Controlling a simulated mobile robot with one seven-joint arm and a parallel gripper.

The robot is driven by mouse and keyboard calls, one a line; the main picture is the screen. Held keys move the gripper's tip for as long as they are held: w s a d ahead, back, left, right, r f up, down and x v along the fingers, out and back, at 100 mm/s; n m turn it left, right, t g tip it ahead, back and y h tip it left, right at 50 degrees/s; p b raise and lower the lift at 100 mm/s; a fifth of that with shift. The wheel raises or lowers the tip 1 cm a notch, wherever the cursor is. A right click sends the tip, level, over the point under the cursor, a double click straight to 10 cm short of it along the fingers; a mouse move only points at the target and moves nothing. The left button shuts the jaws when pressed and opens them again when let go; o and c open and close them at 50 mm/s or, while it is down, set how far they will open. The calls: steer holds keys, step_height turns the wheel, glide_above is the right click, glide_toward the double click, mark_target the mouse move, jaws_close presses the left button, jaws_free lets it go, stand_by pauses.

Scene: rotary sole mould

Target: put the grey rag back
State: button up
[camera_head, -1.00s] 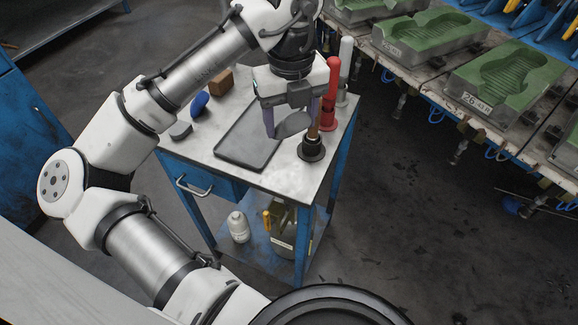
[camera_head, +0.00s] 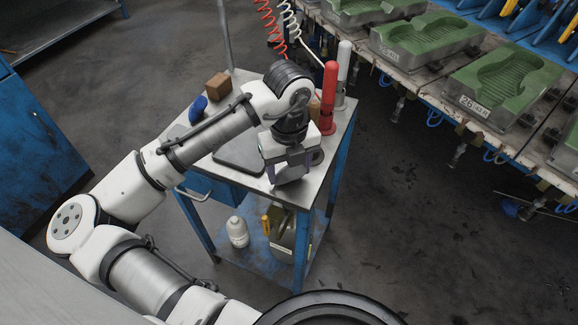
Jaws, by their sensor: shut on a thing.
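My gripper (camera_head: 290,176) is low over the front part of the small table's top (camera_head: 238,179), pointing down. It is shut on the grey rag (camera_head: 291,171), of which only a little shows between the fingers. I cannot tell whether the rag touches the table. A dark tray (camera_head: 237,154) lies just behind and to the left of the gripper, partly covered by my arm.
A red bottle (camera_head: 329,95) and a white one (camera_head: 344,68) stand at the right edge. A dark round holder (camera_head: 318,157) is close behind the gripper. A blue object (camera_head: 197,110) and brown block (camera_head: 218,86) lie at back left.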

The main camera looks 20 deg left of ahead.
steer(key=shift+f, duration=0.2)
steer(key=o, duration=1)
steer(key=shift+r, duration=0.1)
steer(key=shift+o, duration=0.2)
steer(key=shift+r, duration=0.1)
step_height(320, 180, up, 12)
